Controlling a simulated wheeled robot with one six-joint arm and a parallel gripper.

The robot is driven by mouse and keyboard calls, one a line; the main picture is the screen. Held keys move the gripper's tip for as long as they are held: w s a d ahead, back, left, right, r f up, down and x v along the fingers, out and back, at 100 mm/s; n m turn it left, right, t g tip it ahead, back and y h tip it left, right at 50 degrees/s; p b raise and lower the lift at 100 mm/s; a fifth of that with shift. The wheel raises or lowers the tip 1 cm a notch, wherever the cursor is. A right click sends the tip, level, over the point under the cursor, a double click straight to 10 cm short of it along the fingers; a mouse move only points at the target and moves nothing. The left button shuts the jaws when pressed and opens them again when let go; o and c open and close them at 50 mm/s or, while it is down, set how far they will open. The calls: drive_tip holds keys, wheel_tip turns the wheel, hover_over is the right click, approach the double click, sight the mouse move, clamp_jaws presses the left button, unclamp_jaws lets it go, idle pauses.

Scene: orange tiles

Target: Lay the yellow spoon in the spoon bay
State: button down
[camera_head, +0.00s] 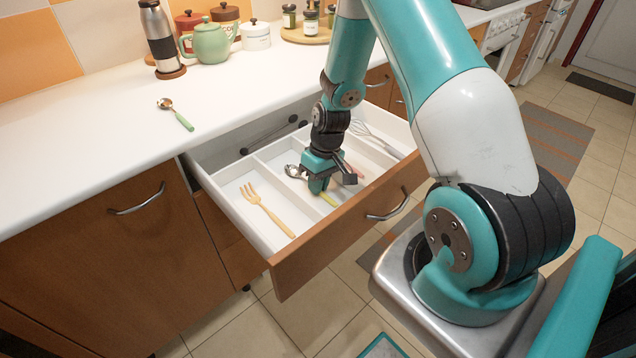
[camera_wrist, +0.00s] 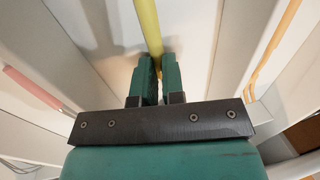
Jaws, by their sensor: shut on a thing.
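The yellow spoon has a metal bowl (camera_head: 293,171) and a yellow handle (camera_head: 328,199), part of which also shows in the wrist view (camera_wrist: 148,25). My gripper (camera_head: 318,187) is down in the open drawer, its fingers (camera_wrist: 157,75) shut on the handle. The spoon lies over the middle bay, seemingly the spoon bay (camera_wrist: 195,55), lengthwise between its dividers. A shadow falls beside the handle; I cannot tell whether the spoon touches the bay floor. My gripper hides the middle of the spoon in the head view.
The left bay holds a yellow fork (camera_head: 264,208). A pink handle (camera_wrist: 32,88) lies in the bay on the other side, and a whisk (camera_head: 375,138) lies farther right. A green-handled spoon (camera_head: 176,114) lies on the white counter (camera_head: 95,125). The drawer front (camera_head: 345,230) stands pulled out.

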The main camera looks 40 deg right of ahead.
drive_tip(key=shift+f, duration=0.1)
drive_tip(key=c, duration=1.2)
unclamp_jaws()
drive_tip(key=v, duration=1.2)
drive_tip(key=s+a+r+n, duration=0.1)
drive_tip(key=a+r+n, duration=0.1)
drive_tip(key=a+r, duration=0.6)
drive_tip(key=s+a+r+n, duration=0.1)
drive_tip(key=s+a+r, duration=0.2)
drive_tip(key=s+a, duration=0.2)
drive_tip(key=s+a+r+n+y, duration=0.1)
drive_tip(key=s+a+r+n, duration=0.1)
drive_tip(key=s+a, duration=0.4)
drive_tip(key=s+a+r+n, duration=0.1)
drive_tip(key=s+a+r, duration=0.3)
drive_tip(key=s+a, duration=0.2)
drive_tip(key=shift+s+a+r+n+y, duration=0.2)
drive_tip(key=shift+s+r+n+y, duration=0.15)
drive_tip(key=shift+s, duration=0.35)
